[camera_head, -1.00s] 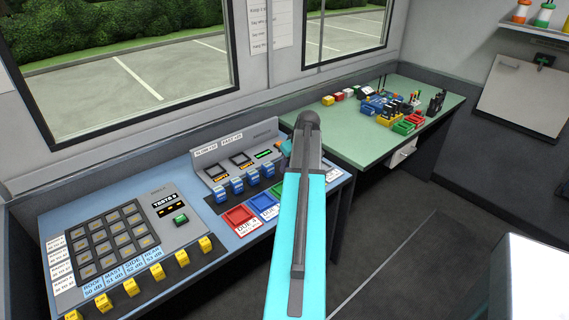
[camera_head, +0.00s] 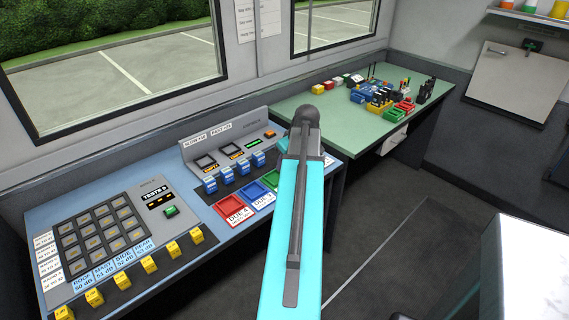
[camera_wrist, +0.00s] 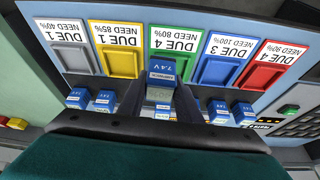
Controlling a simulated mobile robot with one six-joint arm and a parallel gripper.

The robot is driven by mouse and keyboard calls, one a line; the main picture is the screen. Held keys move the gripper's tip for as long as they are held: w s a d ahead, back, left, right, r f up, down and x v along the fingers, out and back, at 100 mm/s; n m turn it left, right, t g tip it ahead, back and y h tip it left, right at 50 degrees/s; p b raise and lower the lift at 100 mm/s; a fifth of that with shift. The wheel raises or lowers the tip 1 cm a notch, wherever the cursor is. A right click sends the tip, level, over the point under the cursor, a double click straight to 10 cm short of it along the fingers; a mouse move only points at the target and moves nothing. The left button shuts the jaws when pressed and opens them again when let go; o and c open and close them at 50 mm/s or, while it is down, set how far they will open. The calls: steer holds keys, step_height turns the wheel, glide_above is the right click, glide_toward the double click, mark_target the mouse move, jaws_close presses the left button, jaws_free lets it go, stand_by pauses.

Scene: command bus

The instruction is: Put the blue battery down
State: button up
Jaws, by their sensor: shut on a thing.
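My gripper (camera_wrist: 160,101) is shut on a blue battery (camera_wrist: 160,75) marked 7.4V, with a small grey panel on it. In the wrist view, the battery's top overlaps the near edge of the green tray (camera_wrist: 190,42); I cannot tell its height above the bench. The green tray's label reads DUE 4, NEED 80%. Grey (camera_wrist: 72,58), yellow (camera_wrist: 118,64), blue (camera_wrist: 213,70) and red (camera_wrist: 258,76) trays stand beside it. In the head view, my arm hides the gripper and held battery.
Other blue batteries (camera_head: 227,175) stand in a row at the charger panel (camera_head: 230,150). A keypad (camera_head: 105,230) and several yellow tags (camera_head: 150,264) lie to the left. A green table (camera_head: 300,107) with coloured parts stands to the right.

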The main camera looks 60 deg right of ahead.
steer(key=shift+w, duration=0.1)
stand_by(0.3)
steer(key=shift+w+a+r, duration=0.1)
steer(key=shift+w+a, duration=0.15)
steer(key=shift+w, duration=0.05)
steer(key=w+a+r+n+y, duration=0.1)
steer(key=w+a+r, duration=0.2)
steer(key=w+a, duration=0.9)
steer(key=w+a+r+n, duration=0.1)
steer(key=w+a+r, duration=0.2)
steer(key=w+a, duration=0.95)
steer(key=w+a+r, duration=0.2)
steer(key=a, duration=0.9)
steer(key=w+a+r+n, duration=0.1)
steer(key=w+a+r, duration=0.1)
steer(key=a, duration=1)
steer(key=w+a+r+n, duration=0.1)
steer(key=w+a+r, duration=0.1)
steer(key=a, duration=0.9)
steer(key=shift+w+a+r+y, duration=0.3)
steer(key=shift+w+a+y, duration=0.1)
steer(key=shift+w, duration=0.3)
